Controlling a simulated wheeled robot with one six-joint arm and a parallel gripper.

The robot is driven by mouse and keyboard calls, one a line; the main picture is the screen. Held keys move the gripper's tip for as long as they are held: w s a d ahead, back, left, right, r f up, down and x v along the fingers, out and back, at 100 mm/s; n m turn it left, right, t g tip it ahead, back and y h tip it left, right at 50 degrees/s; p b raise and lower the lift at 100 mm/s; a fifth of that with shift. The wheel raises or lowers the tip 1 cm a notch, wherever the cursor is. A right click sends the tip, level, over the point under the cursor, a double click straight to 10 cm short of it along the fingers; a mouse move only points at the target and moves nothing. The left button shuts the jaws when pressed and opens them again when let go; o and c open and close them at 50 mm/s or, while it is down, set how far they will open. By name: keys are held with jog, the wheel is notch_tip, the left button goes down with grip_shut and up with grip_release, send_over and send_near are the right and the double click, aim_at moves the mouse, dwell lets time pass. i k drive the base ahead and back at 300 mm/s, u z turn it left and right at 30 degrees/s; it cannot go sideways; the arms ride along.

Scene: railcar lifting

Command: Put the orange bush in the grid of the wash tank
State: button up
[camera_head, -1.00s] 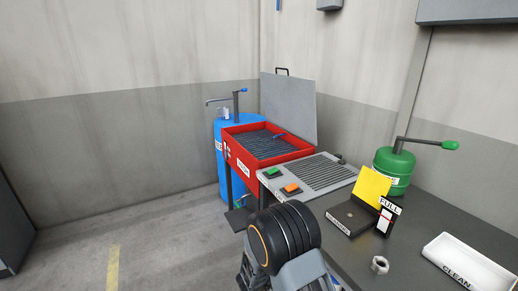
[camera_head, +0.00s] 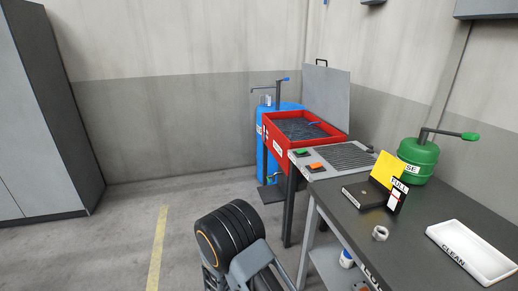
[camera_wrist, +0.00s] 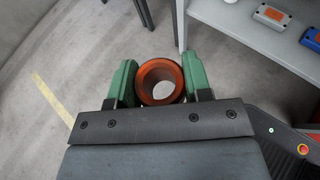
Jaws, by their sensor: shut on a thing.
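The orange bush (camera_wrist: 143,82) is a hollow ring between the green fingers of my gripper (camera_wrist: 160,78) in the wrist view. My gripper is shut on it, with the bush's open end facing the camera and floor behind it. In the head view my arm shows at the lower middle; its gripper and the bush are hidden there. The wash tank (camera_head: 283,139) is a red open box with its grey lid (camera_head: 327,97) raised. A dark grid (camera_head: 298,128) lies inside it. My arm is in front of the tank, well apart from it.
A blue drum (camera_head: 270,160) stands by the tank. Floor is free left of the bench; a grey cabinet (camera_head: 40,120) stands far left.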

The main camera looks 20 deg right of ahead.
aim_at(296, 132)
jog(key=u, duration=0.75)
jog(key=i, duration=2.35)
jog(key=z, duration=0.55)
jog(key=i, duration=1.35)
jog(key=z, duration=1)
